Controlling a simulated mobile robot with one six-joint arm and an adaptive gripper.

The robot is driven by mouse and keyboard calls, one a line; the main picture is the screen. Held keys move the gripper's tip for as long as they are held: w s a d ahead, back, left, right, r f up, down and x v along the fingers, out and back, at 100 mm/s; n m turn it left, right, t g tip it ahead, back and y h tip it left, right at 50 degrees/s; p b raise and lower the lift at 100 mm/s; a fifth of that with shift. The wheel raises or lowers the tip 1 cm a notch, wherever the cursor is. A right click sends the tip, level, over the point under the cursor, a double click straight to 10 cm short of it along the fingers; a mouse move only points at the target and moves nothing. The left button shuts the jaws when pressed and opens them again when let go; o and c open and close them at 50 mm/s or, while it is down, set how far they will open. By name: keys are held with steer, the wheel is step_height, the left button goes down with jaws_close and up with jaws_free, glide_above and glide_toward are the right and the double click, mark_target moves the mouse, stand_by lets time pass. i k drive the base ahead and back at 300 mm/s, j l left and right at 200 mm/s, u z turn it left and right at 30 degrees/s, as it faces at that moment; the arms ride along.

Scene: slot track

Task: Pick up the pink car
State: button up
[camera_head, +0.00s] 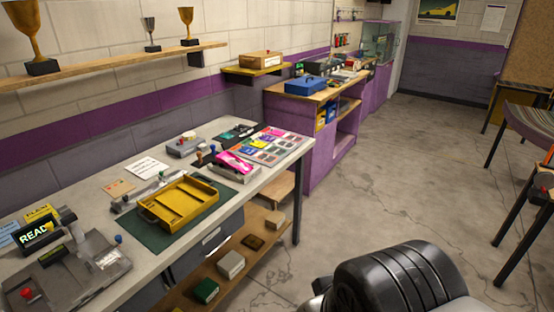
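The pink car (236,163) is on the long workbench (85,205), towards its far end. It seems to rest on a pale block or box, and its details are too small to tell. It lies beside a sheet of colourful cards or stickers (272,145). A dark part of my own arm fills the bottom of the picture right of the middle, well apart from the car. My gripper's fingers are not in view.
A yellow tray (148,214) on a green mat stands nearer on the bench, with small stampers (205,155) behind it. A grey device (65,270) is at the near left. The concrete floor (385,165) right of the bench is largely clear.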

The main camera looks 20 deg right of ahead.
mark_target(227, 159)
steer(key=u, duration=1.3)
steer(key=z, duration=1.3)
steer(key=i+l+u, duration=0.15)
steer(key=i+u, duration=0.25)
steer(key=i+l+u, duration=0.25)
steer(key=u, duration=0.2)
steer(key=i+l+u, duration=0.5)
steer(key=l+u, duration=0.35)
steer(key=i+l, duration=0.15)
steer(key=l, duration=0.2)
steer(key=i+l, duration=0.1)
steer(key=l, duration=0.2)
steer(key=i+l, duration=0.15)
steer(key=l, duration=0.2)
steer(key=i+l, duration=0.1)
steer(key=l, duration=0.2)
